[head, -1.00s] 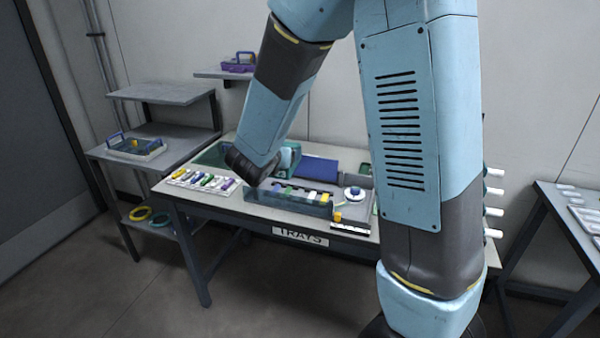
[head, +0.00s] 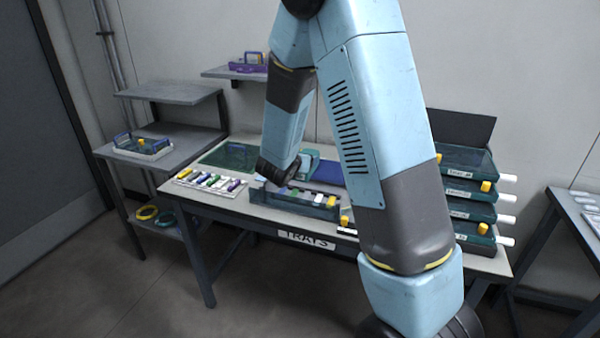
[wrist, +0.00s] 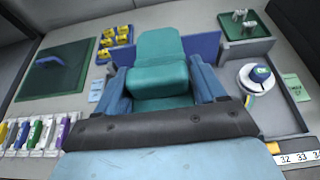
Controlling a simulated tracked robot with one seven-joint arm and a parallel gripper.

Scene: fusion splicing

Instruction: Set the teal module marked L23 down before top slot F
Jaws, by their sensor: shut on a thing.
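My gripper (wrist: 165,88) is shut on a teal module (wrist: 158,72); its two blue fingers stand on either side of the module. The module's L23 mark does not show. In the head view the teal module (head: 309,160) is held above the bench, near the blue panel, and my arm hides most of my gripper. A long clear-sided rack (head: 295,204) on the bench in front holds several coloured modules. I cannot make out a slot marked F in either view.
A row of coloured pieces (head: 208,180) lies at the bench's left. A green mat (wrist: 55,70) lies behind it. Stacked teal trays (head: 466,188) with yellow knobs stand at the right.

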